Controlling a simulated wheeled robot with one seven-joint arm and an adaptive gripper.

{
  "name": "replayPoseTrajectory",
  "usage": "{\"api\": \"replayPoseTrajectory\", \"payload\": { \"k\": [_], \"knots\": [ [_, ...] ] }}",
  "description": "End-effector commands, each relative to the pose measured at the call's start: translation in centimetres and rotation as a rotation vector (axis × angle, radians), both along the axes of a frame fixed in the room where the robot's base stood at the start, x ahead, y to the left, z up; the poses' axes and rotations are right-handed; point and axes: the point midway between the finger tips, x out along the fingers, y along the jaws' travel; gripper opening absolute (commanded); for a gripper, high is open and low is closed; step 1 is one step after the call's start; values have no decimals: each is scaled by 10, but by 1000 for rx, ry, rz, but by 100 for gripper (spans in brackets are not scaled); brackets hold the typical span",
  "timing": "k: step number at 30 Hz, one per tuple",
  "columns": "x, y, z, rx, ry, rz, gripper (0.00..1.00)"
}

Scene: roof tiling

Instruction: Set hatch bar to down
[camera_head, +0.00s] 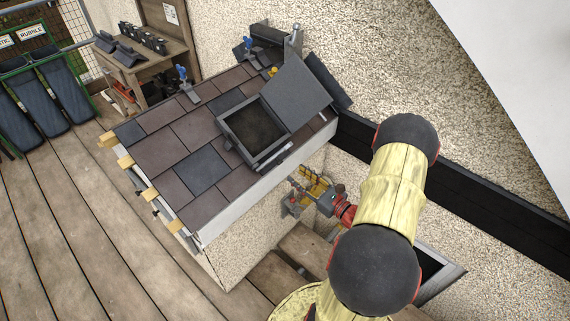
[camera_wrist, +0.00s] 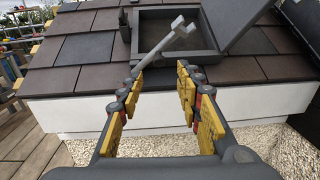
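The roof hatch has a dark square frame (camera_head: 227,121) set in the tiles, and its grey lid (camera_head: 297,95) stands open to the right. In the wrist view the hatch frame (camera_wrist: 146,35) is ahead of my gripper. A light grey hatch bar (camera_wrist: 165,45) slopes up to the right across the near edge of the frame, with a forked upper end. Its lower end is near my left fingertip; I cannot tell whether they touch. My gripper (camera_wrist: 158,78) is open, with yellow pads apart and nothing between them. In the head view my gripper (camera_head: 308,190) is below the roof's near edge.
The white eave board (camera_wrist: 75,112) runs below the tiles, close to my fingers. Blue-handled tools (camera_head: 183,74) lie on the upper tiles. A wooden bench (camera_head: 160,72) and dark sacks in a green rack (camera_head: 64,87) stand at the left. The plank floor there is clear.

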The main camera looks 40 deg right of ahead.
Motion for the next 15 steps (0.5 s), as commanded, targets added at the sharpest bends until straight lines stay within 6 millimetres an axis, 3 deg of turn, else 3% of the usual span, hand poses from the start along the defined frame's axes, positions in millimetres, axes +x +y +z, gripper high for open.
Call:
{"api": "replayPoseTrajectory", "payload": {
  "k": [15],
  "knots": [
    [66, 3, -1, -2, 2, 6, 35]
  ]
}}
